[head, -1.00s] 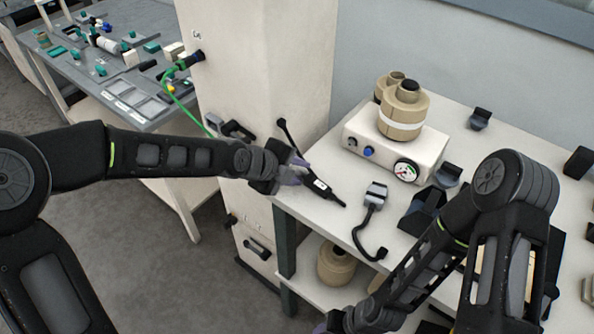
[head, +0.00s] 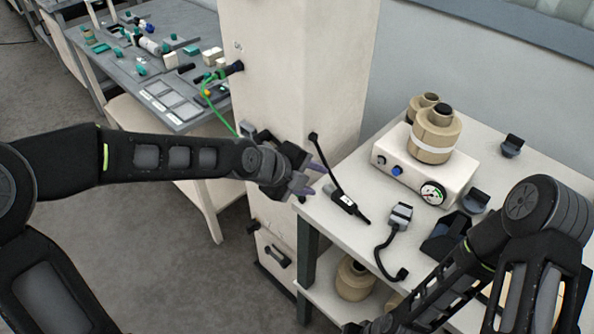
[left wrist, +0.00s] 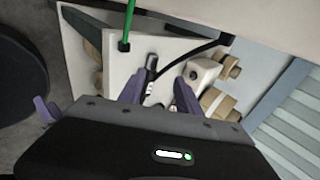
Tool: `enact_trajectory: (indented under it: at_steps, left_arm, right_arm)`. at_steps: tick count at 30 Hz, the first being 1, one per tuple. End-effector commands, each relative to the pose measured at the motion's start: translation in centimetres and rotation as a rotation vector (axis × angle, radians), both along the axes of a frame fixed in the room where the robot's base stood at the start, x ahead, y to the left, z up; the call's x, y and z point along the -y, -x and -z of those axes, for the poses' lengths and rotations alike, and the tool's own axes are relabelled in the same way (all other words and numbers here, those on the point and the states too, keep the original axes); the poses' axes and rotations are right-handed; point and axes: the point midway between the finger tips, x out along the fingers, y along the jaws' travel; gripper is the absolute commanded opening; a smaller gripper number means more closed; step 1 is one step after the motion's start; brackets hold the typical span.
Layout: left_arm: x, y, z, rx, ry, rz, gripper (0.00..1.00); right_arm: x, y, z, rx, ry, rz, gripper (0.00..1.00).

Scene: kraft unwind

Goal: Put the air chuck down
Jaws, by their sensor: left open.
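The air chuck (head: 345,200) is a slim black tool with a white label. It lies on the left end of the white worktable (head: 337,226), with its black hose running up to the white column. My left gripper (head: 310,177) is open and empty, just left of the chuck and apart from it, by the table edge. In the left wrist view, the chuck (left wrist: 151,70) shows beyond the spread purple fingers (left wrist: 160,82). My right arm reaches in at the lower right of the head view; its fingers are out of frame.
A white gauge box (head: 425,172) with tan rolls stands behind the chuck. A grey-headed tool with a black cord (head: 400,215) lies to its right. The white column (head: 300,75) rises beside my left gripper. A green hose (head: 220,115) hangs near the back bench.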

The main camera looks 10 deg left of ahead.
Motion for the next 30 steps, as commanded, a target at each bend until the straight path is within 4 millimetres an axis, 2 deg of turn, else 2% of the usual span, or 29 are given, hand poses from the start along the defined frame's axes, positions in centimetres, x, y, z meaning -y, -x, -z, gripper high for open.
enact_trajectory:
  at_steps: [3, 12, 18, 30]
  left_arm:
    - [-1.1, 0.8, -1.6, -0.001, 0.001, -0.007, 0.41]
    - [-2.6, 2.6, -4.0, -0.002, 0.001, -0.003, 0.41]
    - [-3.1, 3.2, -4.5, 0.0, -0.001, -0.001, 0.41]
    - [-3.1, 3.3, -4.5, 0.0, -0.001, 0.001, 0.41]
  right_arm:
    - [0.0, 0.1, -1.1, -0.003, 0.003, 0.001, 0.47]
    - [0.2, 0.4, -3.5, -0.014, 0.009, 0.004, 0.47]
    - [0.3, 0.6, -4.2, -0.018, 0.012, 0.006, 0.47]
    - [0.3, 0.6, -4.1, -0.018, 0.012, 0.006, 0.47]
